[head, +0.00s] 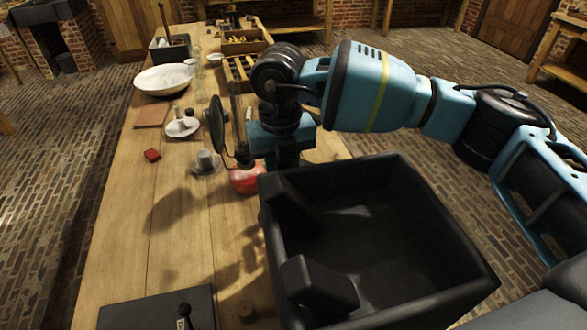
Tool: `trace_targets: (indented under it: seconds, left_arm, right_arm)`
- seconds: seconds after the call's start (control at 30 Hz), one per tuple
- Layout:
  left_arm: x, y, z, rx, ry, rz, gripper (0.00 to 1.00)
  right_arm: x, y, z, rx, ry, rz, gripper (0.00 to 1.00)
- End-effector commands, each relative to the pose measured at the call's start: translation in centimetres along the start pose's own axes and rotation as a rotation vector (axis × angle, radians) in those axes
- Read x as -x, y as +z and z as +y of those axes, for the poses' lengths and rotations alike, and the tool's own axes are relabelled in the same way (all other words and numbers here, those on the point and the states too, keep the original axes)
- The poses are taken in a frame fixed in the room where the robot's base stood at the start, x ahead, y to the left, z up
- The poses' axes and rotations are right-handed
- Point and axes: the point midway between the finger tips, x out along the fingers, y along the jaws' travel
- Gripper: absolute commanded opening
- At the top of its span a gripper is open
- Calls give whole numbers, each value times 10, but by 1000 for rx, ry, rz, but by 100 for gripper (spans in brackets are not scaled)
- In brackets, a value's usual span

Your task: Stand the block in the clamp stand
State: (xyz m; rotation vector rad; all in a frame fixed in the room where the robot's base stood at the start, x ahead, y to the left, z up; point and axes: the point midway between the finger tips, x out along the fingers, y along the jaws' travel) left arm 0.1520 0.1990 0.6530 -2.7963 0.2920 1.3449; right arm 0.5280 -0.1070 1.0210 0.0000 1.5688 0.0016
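A small red block (152,155) lies on the left part of the wooden table in the head view. At the bottom, a flat black plate (150,311) carries a short dark upright piece with a knob; it may be the base of the clamp stand, but I cannot be sure. My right gripper (284,158) points down over the table, right of the red block and apart from it. My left gripper is not in view.
A red rounded object (246,179), a dark upright disc (217,125) and a grey cup (205,160) stand near my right gripper. A white plate (183,128), a white bowl (165,79) and wooden trays (245,41) lie farther back. The table's left front is mostly clear.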

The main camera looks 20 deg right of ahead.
Motion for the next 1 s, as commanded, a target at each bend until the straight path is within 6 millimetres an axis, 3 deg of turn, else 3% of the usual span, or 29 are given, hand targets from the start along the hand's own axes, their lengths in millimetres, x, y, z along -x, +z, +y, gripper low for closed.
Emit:
trace_targets:
  seconds: [0.27,0.77,1.0]
  left_arm:
    - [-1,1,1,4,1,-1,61]
    - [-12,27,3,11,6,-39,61]
    - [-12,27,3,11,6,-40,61]
  right_arm:
    - [-3,1,-1,-6,1,1,0]
    - [-38,0,-1,-5,0,3,0]
    - [-38,1,-1,-5,0,-1,0]
